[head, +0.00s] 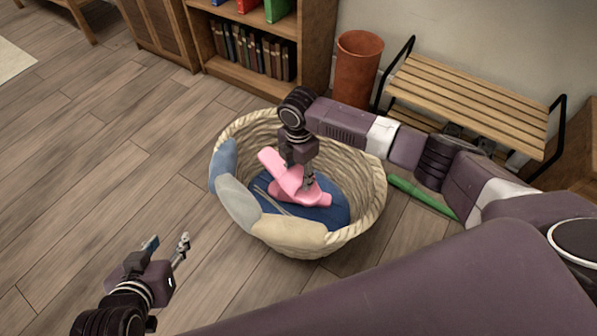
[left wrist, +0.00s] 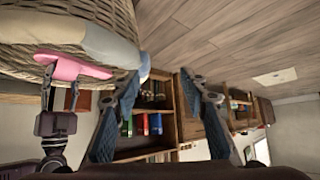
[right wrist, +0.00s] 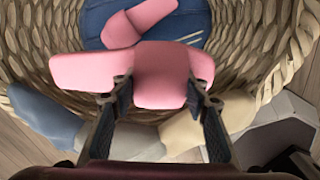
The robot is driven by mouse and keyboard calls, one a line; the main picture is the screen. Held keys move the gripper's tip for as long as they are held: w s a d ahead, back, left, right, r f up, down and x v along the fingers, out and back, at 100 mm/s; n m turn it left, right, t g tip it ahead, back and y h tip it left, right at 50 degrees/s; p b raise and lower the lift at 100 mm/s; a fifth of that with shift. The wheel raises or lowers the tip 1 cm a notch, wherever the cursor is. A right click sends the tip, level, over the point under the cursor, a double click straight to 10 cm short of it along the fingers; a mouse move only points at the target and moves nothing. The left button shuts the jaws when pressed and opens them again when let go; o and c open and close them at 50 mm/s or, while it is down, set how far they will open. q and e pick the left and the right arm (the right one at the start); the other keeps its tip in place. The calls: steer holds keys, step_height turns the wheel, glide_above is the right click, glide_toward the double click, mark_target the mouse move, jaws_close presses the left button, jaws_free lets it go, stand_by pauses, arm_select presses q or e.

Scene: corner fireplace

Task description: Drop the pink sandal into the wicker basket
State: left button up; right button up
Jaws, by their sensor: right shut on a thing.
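The wicker basket (head: 368,200) stands on the wooden floor with padded cloth over part of its rim. My right gripper (head: 307,182) points down inside its opening, shut on a pink sandal (right wrist: 160,72). The held sandal is over the basket's inside; it also shows in the left wrist view (left wrist: 75,67). Another pink piece, apparently a second sandal (right wrist: 145,18), lies on blue cloth (head: 335,214) in the basket. In the head view the pink pieces overlap, and their contact is hard to tell. My left gripper (head: 167,244) is open and empty, outside the basket at lower left.
A slatted bench (head: 470,100) and an orange-brown bin (head: 358,68) stand behind the basket, beside a bookshelf (head: 268,45). A green object (head: 420,194) lies on the floor to the basket's right. The floor at left is clear.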

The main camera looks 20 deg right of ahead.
steer(key=shift+f+b, duration=0.35)
steer(key=shift+f, duration=0.6)
arm_select(q)
steer(key=w+d+r+t+h, duration=0.1)
steer(key=w+r+t, duration=0.2)
steer(key=w+r, duration=0.1)
steer(key=shift+d+r, duration=0.2)
steer(key=shift+d, duration=0.15)
arm_select(e)
steer(key=shift+f, duration=0.25)
steer(key=o, duration=1.3)
steer(key=shift+r, duration=0.1)
step_height(320, 180, up, 12)
steer(key=shift+f, duration=0.1)
